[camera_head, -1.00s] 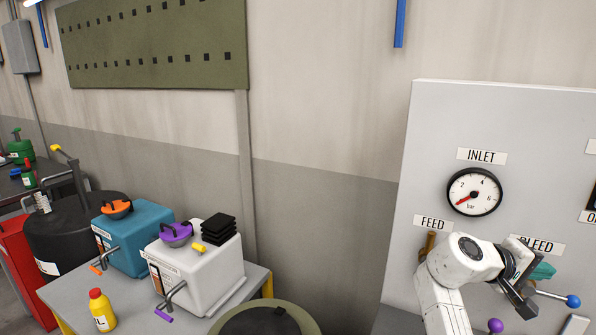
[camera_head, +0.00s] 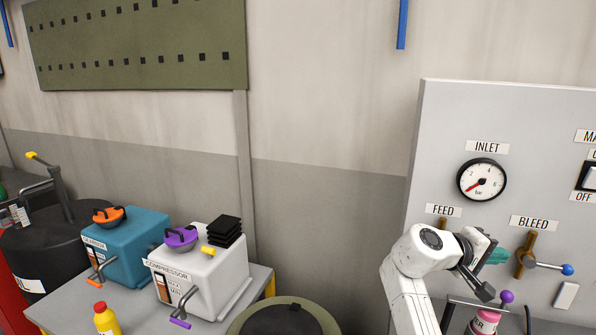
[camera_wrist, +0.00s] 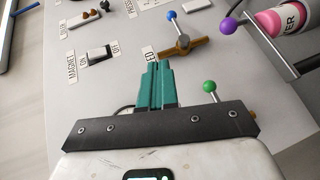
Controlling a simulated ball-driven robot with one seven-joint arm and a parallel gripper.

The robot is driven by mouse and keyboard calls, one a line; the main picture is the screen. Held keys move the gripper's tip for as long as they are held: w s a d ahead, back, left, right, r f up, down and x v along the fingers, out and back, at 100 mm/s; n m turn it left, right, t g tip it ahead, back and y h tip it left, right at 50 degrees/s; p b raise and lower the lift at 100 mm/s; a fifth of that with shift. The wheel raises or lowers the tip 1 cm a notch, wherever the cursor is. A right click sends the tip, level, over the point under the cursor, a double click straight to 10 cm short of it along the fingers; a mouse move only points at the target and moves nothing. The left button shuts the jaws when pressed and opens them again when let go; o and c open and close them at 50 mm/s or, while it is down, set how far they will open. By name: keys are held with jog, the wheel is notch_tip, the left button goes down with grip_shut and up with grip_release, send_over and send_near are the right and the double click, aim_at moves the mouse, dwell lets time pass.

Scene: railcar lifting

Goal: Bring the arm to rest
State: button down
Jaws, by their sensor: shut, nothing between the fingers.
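My white arm rises at the lower right of the head view, in front of the grey control panel (camera_head: 435,150). My gripper (camera_head: 503,256) has teal fingers and points right, near the bleed valve (camera_head: 525,252) with its blue-knobbed lever. In the wrist view my gripper (camera_wrist: 157,68) shows its two teal fingers together, with nothing between them. Beyond the tips there is the brass bleed valve (camera_wrist: 185,45). I cannot tell from the views whether the tips touch the panel. The feed valve is mostly hidden behind my arm.
The inlet gauge (camera_head: 482,180) is above the gripper. A pink bottle (camera_head: 486,322) and a purple knob (camera_head: 506,297) are below it. A green knob (camera_wrist: 210,87) is close to the gripper's right. At left, a table holds a teal box (camera_head: 130,243) and a white compressor (camera_head: 210,270).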

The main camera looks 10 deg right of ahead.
jog(key=s+a+f+t+y, duration=0.1)
jog(key=s+a+f+y, duration=0.2)
jog(key=a+f, duration=0.3)
jog(key=s+a+f+t+y, duration=0.2)
jog(key=s+a+f, duration=0.3)
jog(key=f, duration=0.4)
jog(key=s+a+f+t+y, duration=0.2)
jog(key=s+a+f+y, duration=0.3)
jog(key=s+a+f, duration=0.1)
jog(key=shift+a+f+n, duration=0.35)
jog(key=shift+f+n, duration=0.05)
jog(key=shift+f, duration=0.45)
jog(key=s+a+f+y, duration=0.1)
jog(key=s+a+y, duration=0.3)
jog(key=s+a, duration=0.35)
jog(key=s+f+g+b, duration=0.3)
jog(key=s+f+b, duration=0.7)
jog(key=f, duration=0.6)
jog(key=shift+s+a+y, duration=0.3)
jog(key=shift+s+y, duration=0.1)
jog(key=shift+f, duration=0.1)
